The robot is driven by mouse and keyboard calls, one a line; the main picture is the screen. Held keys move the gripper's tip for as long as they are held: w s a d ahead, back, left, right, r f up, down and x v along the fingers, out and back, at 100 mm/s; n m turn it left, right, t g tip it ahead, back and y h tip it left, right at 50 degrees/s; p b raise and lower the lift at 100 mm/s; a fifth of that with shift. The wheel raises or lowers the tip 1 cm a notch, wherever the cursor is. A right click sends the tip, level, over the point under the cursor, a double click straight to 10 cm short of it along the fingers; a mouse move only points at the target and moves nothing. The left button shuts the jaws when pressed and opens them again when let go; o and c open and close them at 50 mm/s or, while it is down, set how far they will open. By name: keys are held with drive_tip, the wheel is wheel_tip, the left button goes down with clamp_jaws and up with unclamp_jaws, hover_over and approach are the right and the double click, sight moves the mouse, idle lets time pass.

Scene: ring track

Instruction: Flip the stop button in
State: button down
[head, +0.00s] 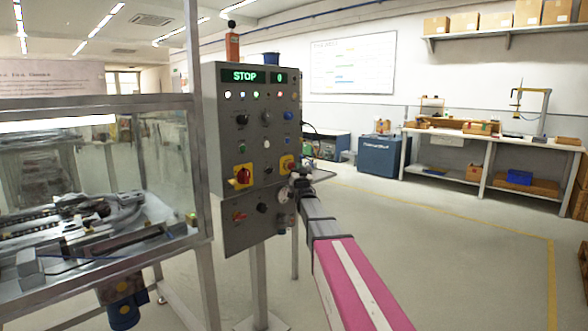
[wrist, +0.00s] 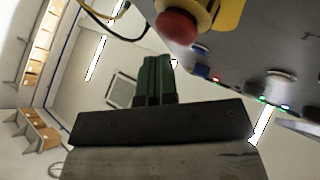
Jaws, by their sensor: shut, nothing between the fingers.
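The grey control panel (head: 228,120) stands upright left of centre, with a green lit display (head: 243,76) reading STOP. A yellow-backed button (head: 287,163) sits at its lower right, partly behind my gripper (head: 299,177). In the wrist view a red mushroom-shaped stop button (wrist: 177,24) on a yellow housing (wrist: 228,14) stands out from the panel face. It is probably the same button. My gripper (wrist: 158,62) shows there as two green fingers pressed together and empty. The fingertips are apart from the red button, below and left of it in the picture.
A red switch on a yellow plate (head: 243,177) is left on the panel, among several knobs and lamps. A glass-sided machine (head: 90,200) adjoins the panel on the left. The floor (head: 470,240) to the right is open, with a workbench (head: 490,150) behind.

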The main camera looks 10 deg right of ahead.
drive_tip(key=shift+s+d, duration=0.25)
drive_tip(key=shift+s, duration=0.15)
drive_tip(key=shift+s, duration=0.1)
drive_tip(key=s+d, duration=0.1)
drive_tip(key=s, duration=0.1)
drive_tip(key=s+d, duration=0.1)
drive_tip(key=d, duration=0.1)
drive_tip(key=shift+s, duration=0.4)
